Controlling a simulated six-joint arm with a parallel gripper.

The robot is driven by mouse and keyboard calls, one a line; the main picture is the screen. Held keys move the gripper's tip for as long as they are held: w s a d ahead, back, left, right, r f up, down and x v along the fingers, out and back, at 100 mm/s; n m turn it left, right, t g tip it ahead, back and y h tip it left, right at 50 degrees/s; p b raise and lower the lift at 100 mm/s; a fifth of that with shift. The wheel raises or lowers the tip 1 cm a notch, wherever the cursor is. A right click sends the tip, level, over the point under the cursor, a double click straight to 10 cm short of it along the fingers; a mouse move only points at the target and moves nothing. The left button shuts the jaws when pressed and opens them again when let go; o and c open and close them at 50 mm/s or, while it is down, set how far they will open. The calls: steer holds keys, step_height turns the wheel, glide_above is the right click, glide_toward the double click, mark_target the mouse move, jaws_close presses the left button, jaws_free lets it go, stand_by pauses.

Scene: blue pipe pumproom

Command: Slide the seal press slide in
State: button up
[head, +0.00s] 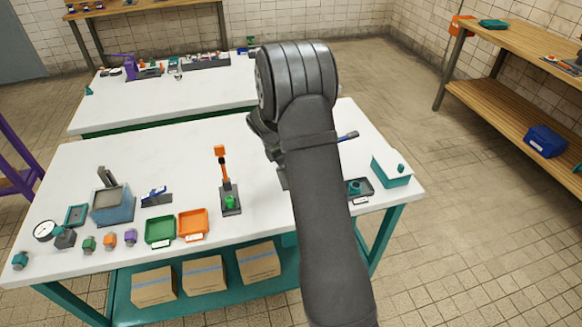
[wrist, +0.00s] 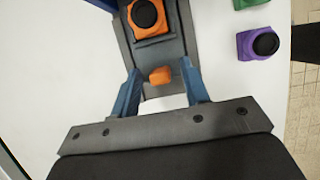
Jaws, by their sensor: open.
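In the wrist view, a grey fixture (wrist: 172,48), which looks like the seal press slide, runs away from me on the white table. A small orange tab (wrist: 160,76) stands at its near end. An orange block with a round black top (wrist: 149,17) sits farther along it. My gripper (wrist: 160,67) is open, its two blue fingers on either side of the tab; I cannot tell whether they touch it. In the head view my arm hides the slide and most of my gripper (head: 265,138).
A purple block with a black top (wrist: 262,44) sits right of the fixture, near the table edge. In the head view, an orange-handled stand (head: 228,185), green tray (head: 160,230), orange tray (head: 193,223) and teal box (head: 391,170) occupy the table (head: 120,155). Its middle left is mostly clear.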

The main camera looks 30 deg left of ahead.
steer(key=shift+w+d+f, duration=0.1)
steer(key=shift+w+f, duration=0.05)
steer(key=shift+f, duration=0.3)
jaws_close()
steer(key=shift+w+d, duration=1.8)
jaws_free()
